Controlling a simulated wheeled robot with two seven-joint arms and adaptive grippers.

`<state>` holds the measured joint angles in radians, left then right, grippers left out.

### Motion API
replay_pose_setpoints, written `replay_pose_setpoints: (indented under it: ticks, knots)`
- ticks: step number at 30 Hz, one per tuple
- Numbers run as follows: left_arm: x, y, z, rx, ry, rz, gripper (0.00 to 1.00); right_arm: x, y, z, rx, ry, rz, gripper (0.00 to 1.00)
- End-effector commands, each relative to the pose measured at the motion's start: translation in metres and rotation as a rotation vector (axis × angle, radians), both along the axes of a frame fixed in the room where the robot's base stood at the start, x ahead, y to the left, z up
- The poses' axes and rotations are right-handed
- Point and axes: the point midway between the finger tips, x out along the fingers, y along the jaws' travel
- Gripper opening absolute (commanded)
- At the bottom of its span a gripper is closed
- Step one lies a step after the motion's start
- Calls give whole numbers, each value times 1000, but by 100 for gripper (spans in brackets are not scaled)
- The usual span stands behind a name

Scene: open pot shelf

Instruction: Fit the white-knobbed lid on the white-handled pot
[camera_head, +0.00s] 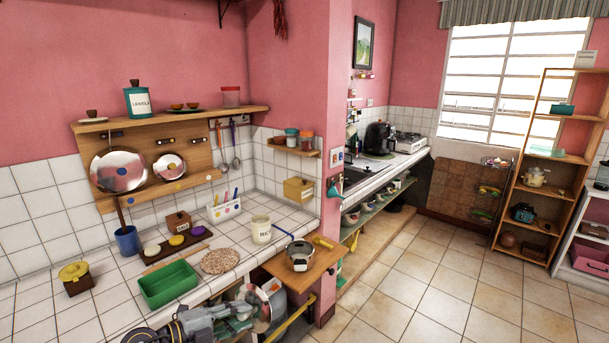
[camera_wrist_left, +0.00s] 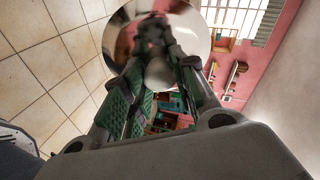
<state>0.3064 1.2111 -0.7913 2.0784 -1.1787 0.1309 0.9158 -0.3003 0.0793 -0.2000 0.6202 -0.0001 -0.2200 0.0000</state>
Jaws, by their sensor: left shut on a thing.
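My left gripper (camera_head: 242,311) is low in the head view, in front of the counter. It is shut on the knob of a shiny round lid (camera_head: 262,306). In the left wrist view the green-padded fingers (camera_wrist_left: 157,78) close around a pale knob, and the mirror-like lid (camera_wrist_left: 193,30) spreads beyond them. A metal pot (camera_head: 300,257) stands on a small wooden board right of the counter. The gripper and lid are left of and below it, apart from it. I cannot make out which pot has white handles. My right gripper is not in view.
Two shiny lids (camera_head: 120,171) (camera_head: 170,167) hang on the wooden wall rack. A green tray (camera_head: 168,286), a woven mat (camera_head: 221,261) and a cream canister (camera_head: 261,229) are on the tiled counter (camera_head: 110,300). Several pots stand under the sink counter. The floor (camera_head: 420,270) is clear.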

Motion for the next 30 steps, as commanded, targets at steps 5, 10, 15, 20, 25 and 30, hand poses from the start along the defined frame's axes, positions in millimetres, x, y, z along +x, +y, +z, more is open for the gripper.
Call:
replay_pose_setpoints:
  ticks: [5, 10, 15, 20, 25, 30]
  knots:
    - [1, 0, 1, -2, -5, 13, 0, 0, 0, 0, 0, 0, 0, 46]
    - [1, 2, 0, 0, -4, 30, 0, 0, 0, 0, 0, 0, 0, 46]
    - [2, 5, -2, -1, -1, 51, 0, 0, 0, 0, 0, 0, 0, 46]
    - [2, 6, -2, -3, -2, 67, 0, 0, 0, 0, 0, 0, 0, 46]
    - [2, 9, -4, -2, -1, 85, 0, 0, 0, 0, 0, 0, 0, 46]
    - [2, 12, -6, 0, 1, 107, 0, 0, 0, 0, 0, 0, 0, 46]
